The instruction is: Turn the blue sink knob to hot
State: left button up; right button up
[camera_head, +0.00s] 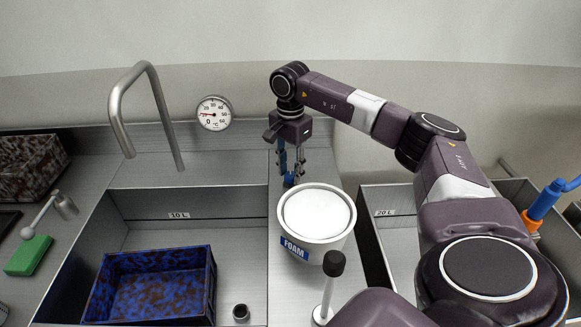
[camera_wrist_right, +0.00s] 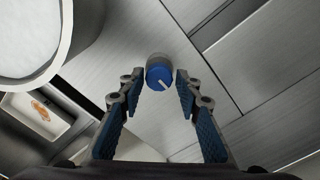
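The blue sink knob (camera_wrist_right: 160,77) has a white pointer line and sits on a short metal collar on the steel counter. In the head view the knob (camera_head: 289,181) is small, just behind the foam tub and partly hidden. My right gripper (camera_head: 291,170) points down over it. In the right wrist view this gripper (camera_wrist_right: 160,86) is open, one finger on each side of the knob's near part. Small gaps seem to show between fingertips and knob. My left gripper is not in view.
A white FOAM tub (camera_head: 314,250) stands close in front of the knob. A black-topped lever (camera_head: 334,264) stands before it. The faucet (camera_head: 152,84) and a dial thermometer (camera_head: 214,113) are left. A blue speckled crate (camera_head: 158,250) lies in the left basin.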

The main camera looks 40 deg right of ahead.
aim_at(291, 175)
jog(key=shift+o, duration=0.9)
notch_tip(291, 175, up, 12)
jog(key=shift+f, duration=0.1)
dwell(0.3)
